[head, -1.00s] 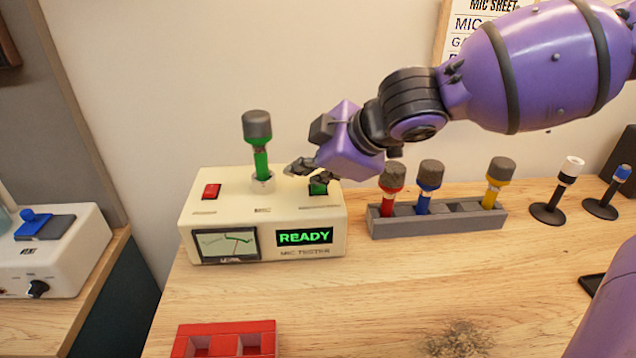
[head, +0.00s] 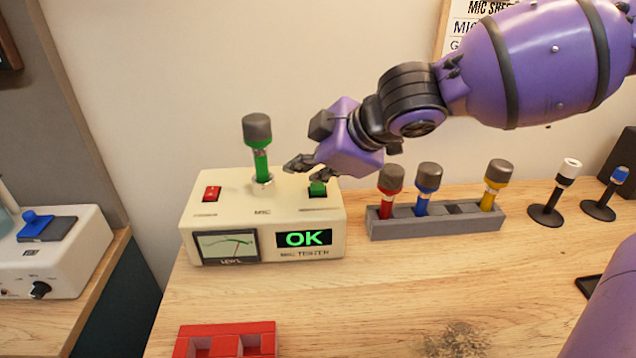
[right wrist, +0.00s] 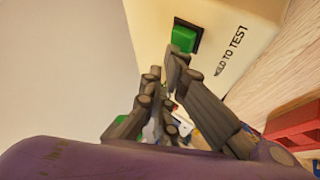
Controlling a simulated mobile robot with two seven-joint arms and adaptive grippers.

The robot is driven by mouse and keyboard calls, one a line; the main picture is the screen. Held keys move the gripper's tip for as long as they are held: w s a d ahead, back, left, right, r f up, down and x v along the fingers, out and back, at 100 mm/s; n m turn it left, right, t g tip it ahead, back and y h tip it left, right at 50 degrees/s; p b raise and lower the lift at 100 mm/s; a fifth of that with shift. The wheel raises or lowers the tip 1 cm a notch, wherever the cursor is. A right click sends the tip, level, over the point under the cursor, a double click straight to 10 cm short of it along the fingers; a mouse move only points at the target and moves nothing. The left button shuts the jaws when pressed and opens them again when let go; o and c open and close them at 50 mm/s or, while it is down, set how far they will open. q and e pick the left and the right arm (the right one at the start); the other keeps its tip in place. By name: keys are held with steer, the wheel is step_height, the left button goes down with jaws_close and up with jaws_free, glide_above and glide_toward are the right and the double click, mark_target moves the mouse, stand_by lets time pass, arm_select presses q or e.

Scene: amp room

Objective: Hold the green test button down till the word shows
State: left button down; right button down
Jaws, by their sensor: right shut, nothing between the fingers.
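The cream mic tester (head: 215,226) stands on the wooden desk. Its display (head: 304,238) reads "OK" in green. The green test button (head: 318,189) is on its top at the right; it also shows in the right wrist view (right wrist: 184,39), beside the words "HOLD TO TEST". A green-banded mic (head: 261,165) stands upright in the tester's top socket. My right gripper (head: 312,170) is shut and empty, just above the green button in the head view. Its fingers partly cover the button's back edge, and I cannot tell if they touch it. My left gripper is out of view.
A red switch (head: 211,193) is on the tester's top left. A grey rack (head: 430,225) with red, blue and yellow mics stands to the right. A red tray (head: 225,329) lies in front. The desk between is mostly clear.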

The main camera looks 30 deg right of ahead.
mark_target(309, 196)
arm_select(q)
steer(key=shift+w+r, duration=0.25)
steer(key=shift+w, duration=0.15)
arm_select(e)
steer(key=shift+r, duration=0.35)
